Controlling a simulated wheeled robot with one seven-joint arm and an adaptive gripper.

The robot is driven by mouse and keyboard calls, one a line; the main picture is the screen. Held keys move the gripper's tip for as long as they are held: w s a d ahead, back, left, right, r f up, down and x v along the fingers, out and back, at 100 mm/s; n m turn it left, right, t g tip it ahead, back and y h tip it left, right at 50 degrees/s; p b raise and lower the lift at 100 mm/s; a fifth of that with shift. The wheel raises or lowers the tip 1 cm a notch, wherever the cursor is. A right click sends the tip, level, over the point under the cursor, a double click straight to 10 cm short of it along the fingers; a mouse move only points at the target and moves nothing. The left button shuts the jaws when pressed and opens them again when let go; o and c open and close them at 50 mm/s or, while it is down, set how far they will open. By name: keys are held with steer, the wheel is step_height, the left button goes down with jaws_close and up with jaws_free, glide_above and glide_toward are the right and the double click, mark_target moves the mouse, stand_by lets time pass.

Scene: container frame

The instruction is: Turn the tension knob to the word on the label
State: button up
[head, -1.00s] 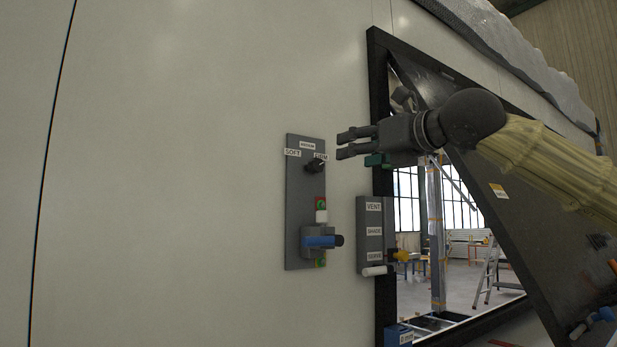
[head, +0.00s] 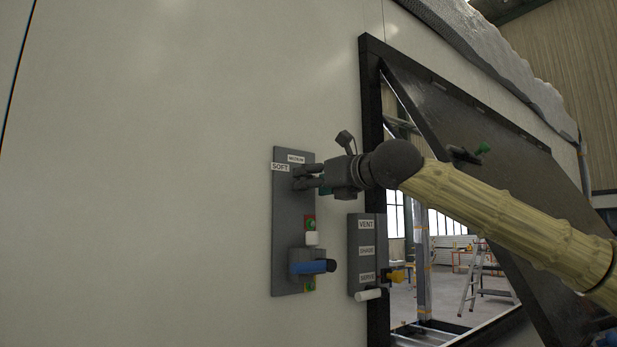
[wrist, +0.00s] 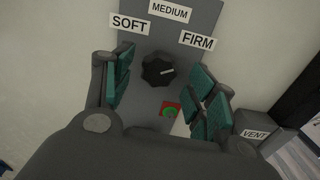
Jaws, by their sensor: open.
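The dark tension knob (wrist: 158,70) shows in the wrist view on a grey panel (head: 285,225). Its white pointer line points right and slightly up, roughly toward the FIRM label (wrist: 197,40). The MEDIUM label (wrist: 170,11) is above the knob and the SOFT label (wrist: 129,23) is at its upper left. My gripper (wrist: 162,86) is open, with teal-padded fingers on either side of the knob and gaps to it. In the head view my gripper (head: 300,178) is at the upper panel and mostly hides the knob and the FIRM label.
Below on the same panel are a red-and-green indicator (head: 310,223) and a blue handle (head: 312,267). A second panel with a VENT label (head: 366,225) stands to the right, beside a black-framed opening with a tilted dark hatch (head: 450,110). The wall to the left is clear.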

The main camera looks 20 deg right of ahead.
steer(key=shift+x, duration=1.05)
steer(key=shift+s, duration=0.15)
steer(key=shift+c, duration=0.5)
steer(key=c, duration=0.9)
steer(key=shift+c, duration=0.2)
